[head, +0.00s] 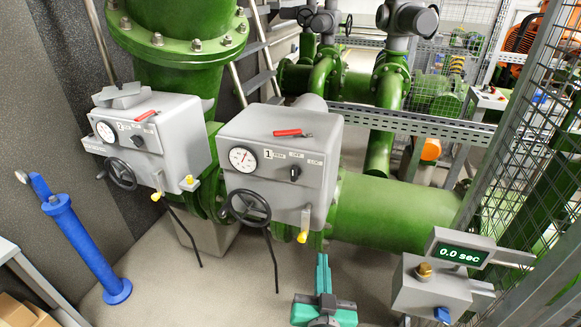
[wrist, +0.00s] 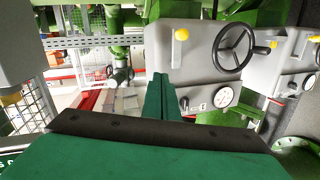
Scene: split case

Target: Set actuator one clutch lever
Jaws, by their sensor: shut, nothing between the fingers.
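Actuator one (head: 265,190) is a grey box marked 1, with a round gauge, a black handwheel (head: 249,207) and a small black knob. A red-handled lever (head: 290,132) lies flat on its top. A lever with a yellow knob (head: 303,237) hangs at its lower right. I cannot tell for sure which is the clutch lever. In the head view my green gripper (head: 322,258) points up, low and to the right of the yellow knob, apart from it. The wrist view is upside down; my shut, empty fingers (wrist: 162,78) show beside the box (wrist: 190,55) and its yellow knob (wrist: 181,34).
A similar second actuator (head: 155,140) stands to the left. A blue post (head: 85,250) stands at far left. A grey timer box (head: 440,285) reading 0.0 sec is at right, beside a mesh fence (head: 525,130). A green pipe (head: 385,215) runs behind my gripper.

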